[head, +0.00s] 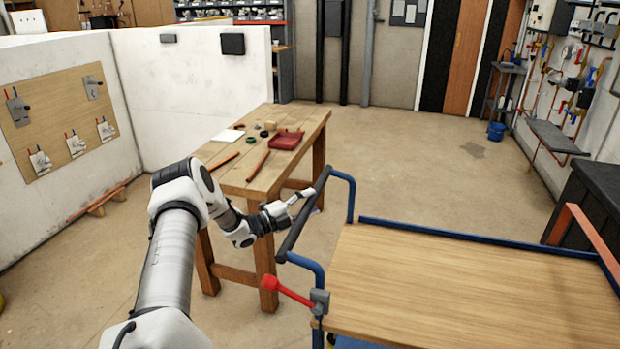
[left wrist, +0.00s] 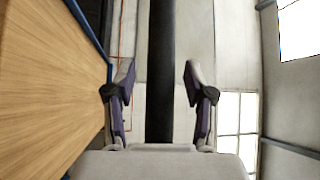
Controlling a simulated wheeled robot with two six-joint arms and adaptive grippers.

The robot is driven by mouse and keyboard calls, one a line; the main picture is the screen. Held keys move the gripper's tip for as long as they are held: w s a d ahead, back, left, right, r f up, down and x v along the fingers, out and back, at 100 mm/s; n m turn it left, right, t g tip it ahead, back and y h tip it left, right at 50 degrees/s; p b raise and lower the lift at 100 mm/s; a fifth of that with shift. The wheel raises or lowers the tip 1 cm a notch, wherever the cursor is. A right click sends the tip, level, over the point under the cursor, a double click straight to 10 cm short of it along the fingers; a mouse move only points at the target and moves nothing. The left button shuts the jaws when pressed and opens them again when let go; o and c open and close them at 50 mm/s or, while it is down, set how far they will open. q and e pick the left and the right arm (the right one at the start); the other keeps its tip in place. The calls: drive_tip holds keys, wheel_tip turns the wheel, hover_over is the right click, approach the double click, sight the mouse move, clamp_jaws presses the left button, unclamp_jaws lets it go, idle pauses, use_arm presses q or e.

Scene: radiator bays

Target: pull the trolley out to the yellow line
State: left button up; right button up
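The trolley has a pale wooden deck (head: 460,285), a blue tube frame and a push handle with a black grip (head: 305,215) on its left side. A red lever (head: 285,290) sits on a grey clamp at its near left corner. My left gripper (head: 300,203) is at the black grip. In the left wrist view its two fingers (left wrist: 160,85) are apart, with the dark bar (left wrist: 161,40) between them and a gap on each side. I cannot tell how deep the bar sits between the fingers. My right gripper is not in view. I see no yellow line on the floor.
A wooden workbench (head: 235,170) with a red tray (head: 286,139) and small parts stands close behind my left gripper. A white partition (head: 190,80) is at the left. A dark cabinet (head: 590,215) is right of the trolley. Open concrete floor (head: 430,160) lies beyond.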

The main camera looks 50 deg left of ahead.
use_arm(q)
drive_tip(key=v, duration=0.7)
drive_tip(key=shift+s, duration=0.2)
idle(0.4)
